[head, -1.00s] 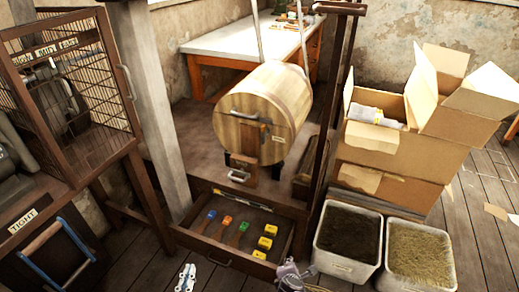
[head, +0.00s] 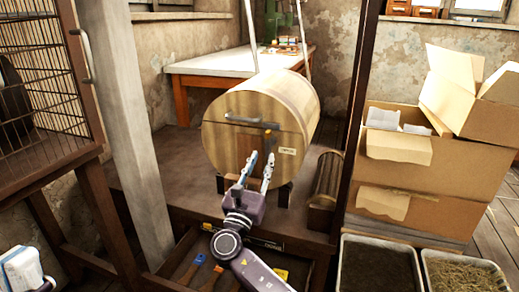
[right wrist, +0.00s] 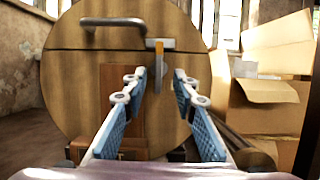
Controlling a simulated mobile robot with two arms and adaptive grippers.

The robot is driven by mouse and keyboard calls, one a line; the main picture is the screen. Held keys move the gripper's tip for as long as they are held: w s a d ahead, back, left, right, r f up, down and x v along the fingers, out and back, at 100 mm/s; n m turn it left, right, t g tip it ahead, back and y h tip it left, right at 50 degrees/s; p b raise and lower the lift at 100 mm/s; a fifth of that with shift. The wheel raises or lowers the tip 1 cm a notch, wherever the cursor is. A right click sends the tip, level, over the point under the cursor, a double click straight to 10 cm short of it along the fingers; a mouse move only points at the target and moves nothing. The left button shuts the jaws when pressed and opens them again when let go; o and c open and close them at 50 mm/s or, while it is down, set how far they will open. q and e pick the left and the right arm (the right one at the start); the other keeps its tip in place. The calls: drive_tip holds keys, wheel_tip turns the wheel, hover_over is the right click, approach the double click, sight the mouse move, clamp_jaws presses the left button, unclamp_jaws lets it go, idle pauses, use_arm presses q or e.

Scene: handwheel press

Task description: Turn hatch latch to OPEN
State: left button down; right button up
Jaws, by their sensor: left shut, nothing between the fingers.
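The hatch latch (head: 269,138) is a small grey lever with an orange top on the front of a round wooden drum (head: 225,150). In the right wrist view, the latch (right wrist: 157,62) hangs roughly upright across the hatch seam, ahead of and between the fingers. My right gripper (head: 256,167) is open and empty, just in front of the drum below the latch; its blue-padded fingers also show in the right wrist view (right wrist: 158,88). They look apart from the latch.
A bar handle (head: 243,119) is on the drum front, left of the latch. A wooden post (head: 128,130) stands left and a dark post (head: 357,120) right. An open drawer (head: 178,262) with brushes lies below. Cardboard boxes (head: 405,185) and bins (head: 380,265) are at right.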

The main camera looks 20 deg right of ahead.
sight(267, 141)
drive_tip(key=shift+h, duration=0.3)
drive_tip(key=b+x, duration=0.1)
drive_tip(key=x, duration=0.4)
drive_tip(key=r+b+x, duration=0.1)
drive_tip(key=x, duration=0.2)
drive_tip(key=shift+a+r+b, duration=0.2)
drive_tip(key=shift+b, duration=0.1)
clamp_jaws()
